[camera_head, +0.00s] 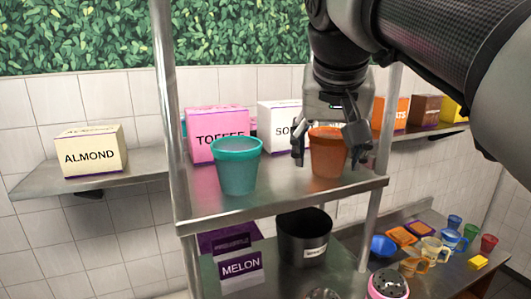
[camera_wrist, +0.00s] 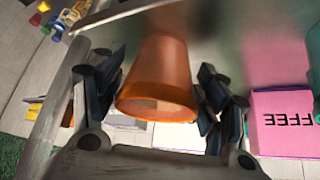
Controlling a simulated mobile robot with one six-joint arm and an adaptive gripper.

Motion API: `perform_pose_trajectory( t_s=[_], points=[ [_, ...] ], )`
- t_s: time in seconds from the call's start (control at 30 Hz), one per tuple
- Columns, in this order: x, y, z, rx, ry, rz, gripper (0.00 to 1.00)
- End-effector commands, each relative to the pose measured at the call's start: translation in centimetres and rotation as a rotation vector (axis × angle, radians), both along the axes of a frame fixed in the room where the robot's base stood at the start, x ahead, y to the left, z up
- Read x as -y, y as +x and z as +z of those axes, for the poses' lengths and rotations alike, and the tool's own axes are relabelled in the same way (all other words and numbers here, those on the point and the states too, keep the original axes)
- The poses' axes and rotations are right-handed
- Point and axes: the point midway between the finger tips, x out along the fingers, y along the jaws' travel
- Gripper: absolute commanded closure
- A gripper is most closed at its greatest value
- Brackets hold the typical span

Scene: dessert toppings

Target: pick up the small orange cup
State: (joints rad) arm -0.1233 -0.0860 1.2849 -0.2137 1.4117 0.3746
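An orange cup (camera_head: 327,148) stands upright on the upper metal shelf (camera_head: 283,196), near its right end. My gripper (camera_head: 327,163) reaches down from above, with one finger on each side of the cup. In the wrist view the cup (camera_wrist: 160,75) lies between the two dark finger pads of my gripper (camera_wrist: 160,90). Small gaps seem to show between pads and cup, so the gripper looks open around it. The cup's rim faces the wrist camera; its inside is mostly hidden.
A teal cup (camera_head: 237,170) stands left on the same shelf. Behind are a pink toffee box (camera_head: 217,133) and a white box (camera_head: 275,125). A shelf post (camera_head: 380,150) rises close on the right. Several small cups, including an orange-yellow mug (camera_head: 413,266), stand on the lower right table.

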Motion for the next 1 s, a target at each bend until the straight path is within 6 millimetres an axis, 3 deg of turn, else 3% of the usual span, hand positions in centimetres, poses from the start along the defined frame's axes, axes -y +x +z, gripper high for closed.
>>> perform_pose_trajectory(
  t_s=[0.3,0.63,0.77,1.0],
  points=[
    [0.0,0.0,0.0,0.0,0.0,0.0,0.57],
    [0.0,0.0,0.5,0.0,0.0,0.0,0.58],
    [0.0,0.1,2.0,0.001,0.0,0.0,0.58],
    [0.0,0.1,7.0,0.002,0.0,0.001,0.58]
  ],
)
